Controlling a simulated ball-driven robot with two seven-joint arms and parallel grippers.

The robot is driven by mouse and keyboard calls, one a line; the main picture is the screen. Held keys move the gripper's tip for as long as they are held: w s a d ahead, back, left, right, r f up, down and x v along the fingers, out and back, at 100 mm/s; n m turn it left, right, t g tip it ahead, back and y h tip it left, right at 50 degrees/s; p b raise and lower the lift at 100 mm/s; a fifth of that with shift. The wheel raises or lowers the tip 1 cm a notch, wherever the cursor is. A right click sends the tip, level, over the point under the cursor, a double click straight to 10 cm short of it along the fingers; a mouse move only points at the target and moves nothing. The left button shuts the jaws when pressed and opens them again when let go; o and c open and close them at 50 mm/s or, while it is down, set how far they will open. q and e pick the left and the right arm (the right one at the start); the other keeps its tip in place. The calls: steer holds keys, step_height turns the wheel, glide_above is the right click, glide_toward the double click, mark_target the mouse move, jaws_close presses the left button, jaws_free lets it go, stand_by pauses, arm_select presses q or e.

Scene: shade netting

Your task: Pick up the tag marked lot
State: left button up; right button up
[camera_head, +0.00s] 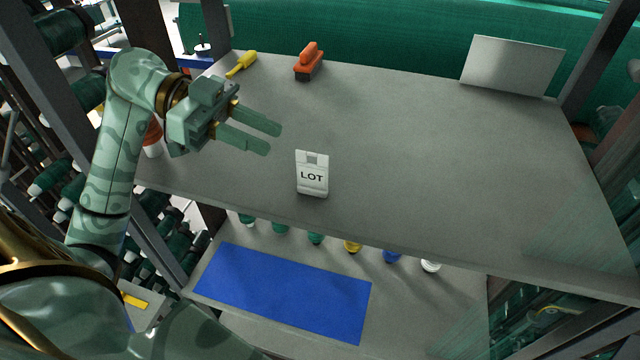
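The tag marked LOT (312,187) is a small white upright piece with dark lettering and a grey notch near its top. It stands on the grey upper shelf (430,165), close to the front edge. My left gripper (262,138) is above the shelf, up and to the left of the tag and apart from it. Its two fingers point right with a gap between them, and nothing is between them. My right gripper does not show.
An orange brush-like tool (309,62) and a yellow tool (241,64) lie at the back. A pale panel (512,66) stands at back right. Below, a lower shelf carries a blue mat (282,290) and several coloured spools. The upper shelf's right half is clear.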

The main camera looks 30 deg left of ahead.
mark_target(307, 152)
arm_select(q)
steer(key=shift+w+d+f, duration=0.35)
steer(key=shift+w+f, duration=0.4)
steer(key=shift+w, duration=0.05)
steer(key=x, duration=0.1)
steer(key=p+x, duration=0.1)
steer(key=x, duration=0.1)
steer(key=shift+d+r, duration=0.2)
steer(key=shift+r, duration=0.1)
steer(key=p+x, duration=0.1)
steer(key=x, duration=0.2)
steer(key=shift+d+f, duration=0.2)
steer(key=shift+w+f, duration=0.1)
steer(key=shift+w, duration=0.05)
jaws_close()
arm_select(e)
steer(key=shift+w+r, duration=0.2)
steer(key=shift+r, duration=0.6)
